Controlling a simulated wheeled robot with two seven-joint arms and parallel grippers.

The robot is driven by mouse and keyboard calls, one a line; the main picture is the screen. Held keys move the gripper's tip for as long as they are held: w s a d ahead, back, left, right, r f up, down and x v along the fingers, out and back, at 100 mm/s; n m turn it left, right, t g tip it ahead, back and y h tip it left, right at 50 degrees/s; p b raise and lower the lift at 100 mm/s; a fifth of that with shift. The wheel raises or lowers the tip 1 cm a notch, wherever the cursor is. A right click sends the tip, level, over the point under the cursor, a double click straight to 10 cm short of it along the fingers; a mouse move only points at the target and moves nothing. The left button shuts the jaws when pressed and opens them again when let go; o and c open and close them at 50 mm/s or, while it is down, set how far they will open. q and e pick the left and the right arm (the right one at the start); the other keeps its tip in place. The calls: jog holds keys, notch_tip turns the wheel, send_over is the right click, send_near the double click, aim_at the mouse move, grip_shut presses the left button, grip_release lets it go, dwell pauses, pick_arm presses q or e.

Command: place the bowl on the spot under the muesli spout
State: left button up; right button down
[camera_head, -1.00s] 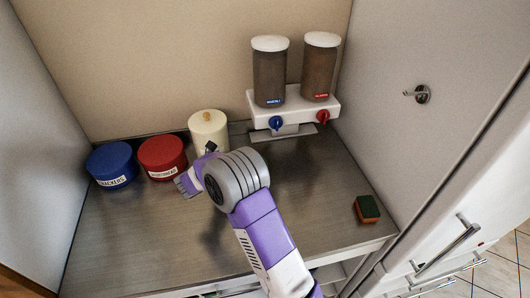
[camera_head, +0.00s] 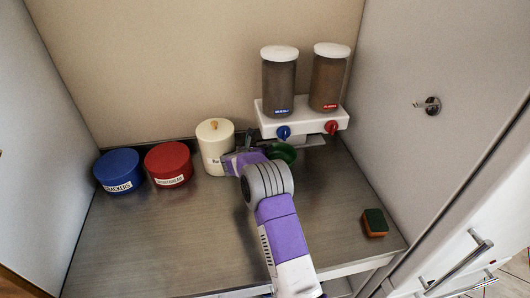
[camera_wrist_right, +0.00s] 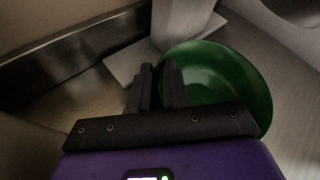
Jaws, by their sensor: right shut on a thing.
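The green bowl (camera_head: 286,152) is below the dispenser's blue knob (camera_head: 284,132) in the head view, partly behind my right arm. It is large in the right wrist view (camera_wrist_right: 232,78). My right gripper (camera_wrist_right: 158,78) is shut on the bowl's left rim there; it also shows in the head view (camera_head: 252,142). I cannot tell whether the bowl touches the surface. The blue-labelled muesli container (camera_head: 279,84) stands on the left of the white dispenser (camera_head: 302,119). The spot under its spout is not clearly visible. My left gripper is out of view.
A cream canister (camera_head: 215,155) stands close left of my right gripper, with red (camera_head: 168,160) and blue (camera_head: 119,166) tins further left. A red-labelled container (camera_head: 328,80) is beside the muesli. A sponge (camera_head: 375,222) lies at the front right. The front left counter (camera_head: 160,240) is clear.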

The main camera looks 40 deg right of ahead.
jog(key=shift+f, duration=0.5)
jog(key=shift+f, duration=0.15)
jog(key=c, duration=1.1)
grip_release()
jog(key=shift+a+r, duration=0.2)
jog(key=shift+r, duration=0.05)
jog(key=p+v, duration=0.1)
jog(key=v, duration=1)
jog(key=shift+a, duration=0.25)
